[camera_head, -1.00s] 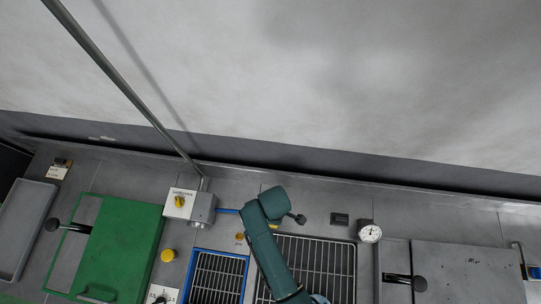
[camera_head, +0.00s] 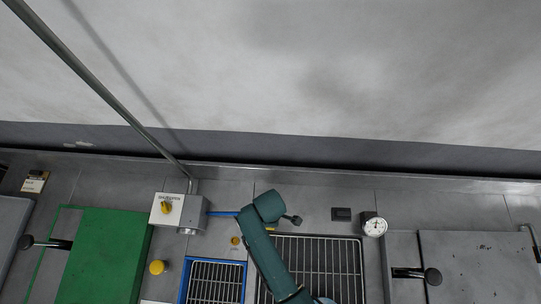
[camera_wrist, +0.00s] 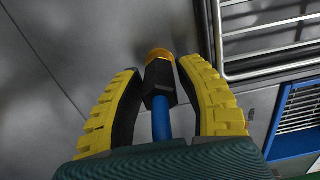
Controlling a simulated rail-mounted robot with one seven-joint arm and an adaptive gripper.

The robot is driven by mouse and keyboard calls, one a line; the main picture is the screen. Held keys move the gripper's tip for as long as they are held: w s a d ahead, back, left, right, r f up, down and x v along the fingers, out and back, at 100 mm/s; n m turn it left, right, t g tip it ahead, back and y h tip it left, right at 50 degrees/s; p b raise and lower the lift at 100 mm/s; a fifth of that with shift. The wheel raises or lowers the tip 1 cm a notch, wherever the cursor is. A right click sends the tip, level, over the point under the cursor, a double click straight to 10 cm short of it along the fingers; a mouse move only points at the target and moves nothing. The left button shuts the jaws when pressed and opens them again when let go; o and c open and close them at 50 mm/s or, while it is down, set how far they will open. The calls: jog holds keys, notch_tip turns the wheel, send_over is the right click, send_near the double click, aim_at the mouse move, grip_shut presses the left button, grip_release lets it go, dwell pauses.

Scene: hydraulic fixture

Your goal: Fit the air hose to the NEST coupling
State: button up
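In the wrist view the air hose end is a blue hose (camera_wrist: 161,122) with a black fitting (camera_wrist: 159,80). My gripper (camera_wrist: 160,72) has thick yellow fingers with black pads, one on each side of the fitting. In the head view, blue hose (camera_head: 221,214) runs from a box toward my arm, which hides the gripper. No NEST label is readable.
The box (camera_head: 167,209) with a yellow knob stands left of my arm. A blue-framed grate (camera_head: 214,262), larger grate (camera_head: 345,238), gauge (camera_head: 374,226), green plate (camera_head: 103,250) and grey plate (camera_head: 478,255) with black-knobbed levers surround it. A pipe (camera_head: 110,98) rises at the left.

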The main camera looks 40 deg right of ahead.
grip_shut()
jog(key=shift+r, duration=0.1)
jog(key=shift+r+p, duration=2.45)
jog(key=shift+p, duration=0.25)
jog(key=shift+c, duration=1.7)
grip_release()
grip_shut()
